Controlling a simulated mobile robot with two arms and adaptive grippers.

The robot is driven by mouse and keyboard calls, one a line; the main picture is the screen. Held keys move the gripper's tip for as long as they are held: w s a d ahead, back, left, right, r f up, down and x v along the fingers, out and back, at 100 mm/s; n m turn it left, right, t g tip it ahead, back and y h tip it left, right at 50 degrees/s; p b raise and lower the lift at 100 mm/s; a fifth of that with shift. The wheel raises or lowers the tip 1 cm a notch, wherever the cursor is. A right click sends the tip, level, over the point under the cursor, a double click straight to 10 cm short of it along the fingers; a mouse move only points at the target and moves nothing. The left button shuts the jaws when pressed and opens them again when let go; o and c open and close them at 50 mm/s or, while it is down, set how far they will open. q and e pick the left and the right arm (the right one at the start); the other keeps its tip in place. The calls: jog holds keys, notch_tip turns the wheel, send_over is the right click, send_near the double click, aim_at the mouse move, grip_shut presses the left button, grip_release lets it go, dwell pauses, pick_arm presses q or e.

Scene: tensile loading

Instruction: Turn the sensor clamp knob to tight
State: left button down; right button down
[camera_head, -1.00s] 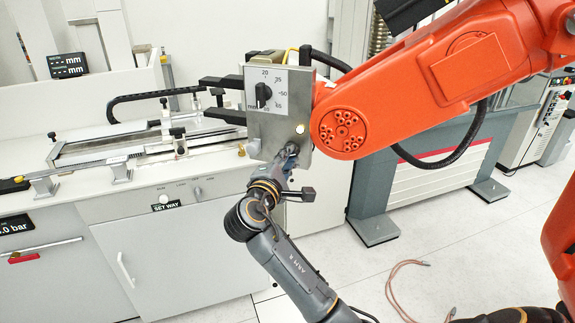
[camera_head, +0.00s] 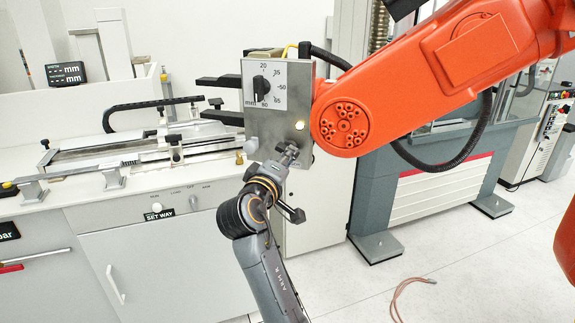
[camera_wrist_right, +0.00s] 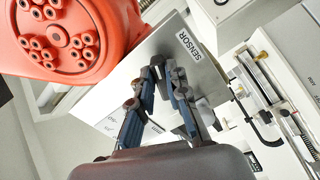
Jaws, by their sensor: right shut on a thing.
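A grey metal plate (camera_head: 275,133) hangs at the end of the orange arm, with a mm dial (camera_head: 270,85) and black pointer knob on its face. My right gripper (camera_head: 287,156) is at the plate's lower right edge. In the right wrist view, my right gripper (camera_wrist_right: 166,75) has its fingers closed beside the SENSOR label (camera_wrist_right: 188,45). It is shut on the sensor clamp knob, mostly hidden between the fingertips. My left gripper is not in view.
The orange arm (camera_head: 430,85) fills the upper right, close to my right wrist. A white bench (camera_head: 85,190) with a rail fixture stands at left. A grey cabinet (camera_head: 375,185) stands behind at right. A reddish cable (camera_head: 400,295) lies on open floor.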

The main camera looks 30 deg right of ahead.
jog(key=shift+f+m, duration=0.1)
jog(key=shift+m, duration=0.2)
dwell(0.4)
